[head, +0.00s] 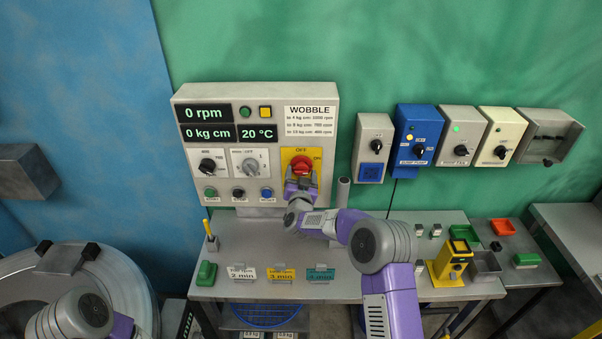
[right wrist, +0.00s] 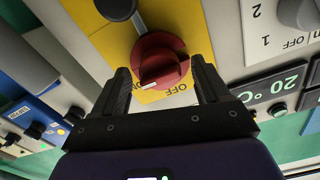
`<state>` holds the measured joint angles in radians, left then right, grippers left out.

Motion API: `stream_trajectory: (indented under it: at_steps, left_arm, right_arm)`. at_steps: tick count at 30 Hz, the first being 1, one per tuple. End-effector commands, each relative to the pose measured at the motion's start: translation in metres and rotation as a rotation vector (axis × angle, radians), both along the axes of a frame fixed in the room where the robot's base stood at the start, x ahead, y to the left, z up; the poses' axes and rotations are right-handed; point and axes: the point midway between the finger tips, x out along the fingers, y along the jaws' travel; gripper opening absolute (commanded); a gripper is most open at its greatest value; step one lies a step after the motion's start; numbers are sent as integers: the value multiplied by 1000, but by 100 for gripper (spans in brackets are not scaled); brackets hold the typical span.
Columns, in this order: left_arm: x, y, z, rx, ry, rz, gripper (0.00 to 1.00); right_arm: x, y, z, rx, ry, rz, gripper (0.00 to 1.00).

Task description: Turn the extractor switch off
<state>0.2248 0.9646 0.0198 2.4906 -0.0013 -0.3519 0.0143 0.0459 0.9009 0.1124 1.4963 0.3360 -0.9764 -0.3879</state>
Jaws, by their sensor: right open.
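A red rotary knob (head: 301,166) sits on a yellow plate (head: 313,155) at the lower right of the grey control panel. In the right wrist view the knob (right wrist: 160,62) stands between the fingers of my right gripper (right wrist: 162,90), which is open. I cannot tell whether a finger touches it. In the head view the right gripper (head: 300,186) is just below the knob. Several wall switch boxes hang to the right; I cannot read an extractor label. My left gripper is out of view.
The control panel (head: 185,140) also has smaller knobs and buttons. A blue switch box (head: 418,120) and a grey one (head: 463,120) are on the green wall. The bench (head: 335,240) below holds small signs and a yellow device (head: 450,262). A round drum (head: 125,275) stands at left.

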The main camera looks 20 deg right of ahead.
Motion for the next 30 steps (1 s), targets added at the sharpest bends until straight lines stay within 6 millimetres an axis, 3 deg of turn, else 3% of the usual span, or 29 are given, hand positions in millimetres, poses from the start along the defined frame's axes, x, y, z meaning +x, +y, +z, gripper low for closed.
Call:
stream_trajectory:
  at_steps: [12, 23, 30]
  left_arm:
    - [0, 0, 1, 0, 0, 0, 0]
    - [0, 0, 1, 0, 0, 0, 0]
    - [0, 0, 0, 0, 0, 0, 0]
  right_arm:
    - [5, -2, -1, 0, 2, 1, 73]
    - [5, -2, -1, 0, 2, 1, 20]
    - [5, -2, -1, -23, 7, 1, 20]
